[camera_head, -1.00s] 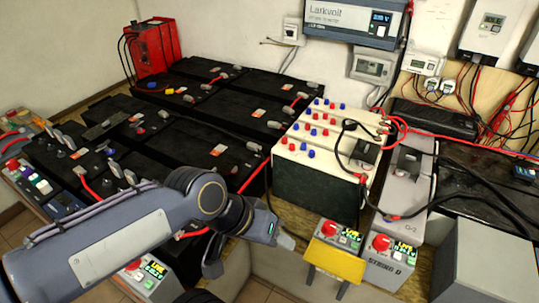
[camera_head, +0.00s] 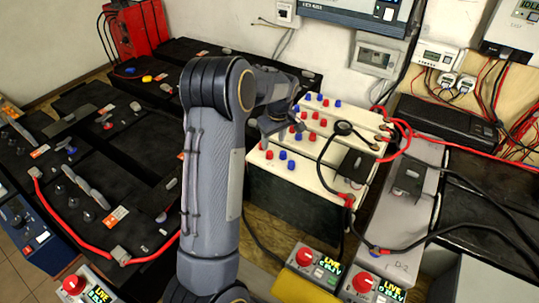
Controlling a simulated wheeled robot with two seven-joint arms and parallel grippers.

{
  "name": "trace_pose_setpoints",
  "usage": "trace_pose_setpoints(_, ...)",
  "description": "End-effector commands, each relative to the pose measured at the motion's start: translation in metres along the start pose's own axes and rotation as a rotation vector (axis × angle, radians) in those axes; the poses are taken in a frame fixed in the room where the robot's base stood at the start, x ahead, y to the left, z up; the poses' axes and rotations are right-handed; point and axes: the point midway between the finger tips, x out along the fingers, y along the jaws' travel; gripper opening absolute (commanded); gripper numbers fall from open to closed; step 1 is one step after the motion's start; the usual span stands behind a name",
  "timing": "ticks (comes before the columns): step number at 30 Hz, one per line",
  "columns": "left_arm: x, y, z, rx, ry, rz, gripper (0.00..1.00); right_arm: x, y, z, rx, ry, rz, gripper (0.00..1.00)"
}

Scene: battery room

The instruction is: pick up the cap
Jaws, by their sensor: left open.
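Several small red and blue caps sit in rows on the cream-topped batteries (camera_head: 330,172) right of centre. One blue cap (camera_head: 283,155) and one red cap (camera_head: 269,154) are on the nearest battery, close to my left gripper. I cannot tell which cap the task means. My left arm rises from the bottom and bends to the right. My left gripper (camera_head: 272,128) points down at the left end of the cream tops, open. Its fingertips are small and partly hidden, and I see no cap between them. My right gripper is out of view.
Black batteries (camera_head: 75,155) with cables and loose clamps fill the left. A black cable with a round end (camera_head: 343,128) crosses the cream tops. A grey battery (camera_head: 400,205) stands to the right. Control boxes with red buttons (camera_head: 363,281) line the front.

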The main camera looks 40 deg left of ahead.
Motion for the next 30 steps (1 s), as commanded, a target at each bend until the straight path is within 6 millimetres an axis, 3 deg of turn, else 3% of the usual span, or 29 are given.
trace_pose_setpoints(12,0.054,-0.005,-0.004,0.003,-0.002,0.000,0.49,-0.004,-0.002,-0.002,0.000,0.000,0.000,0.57)
trace_pose_setpoints(21,0.059,-0.005,-0.004,0.004,-0.002,0.001,0.49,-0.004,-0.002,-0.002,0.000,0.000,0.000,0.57)
trace_pose_setpoints(30,0.059,-0.005,-0.004,0.004,-0.002,0.002,0.10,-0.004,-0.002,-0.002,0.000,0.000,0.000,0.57)
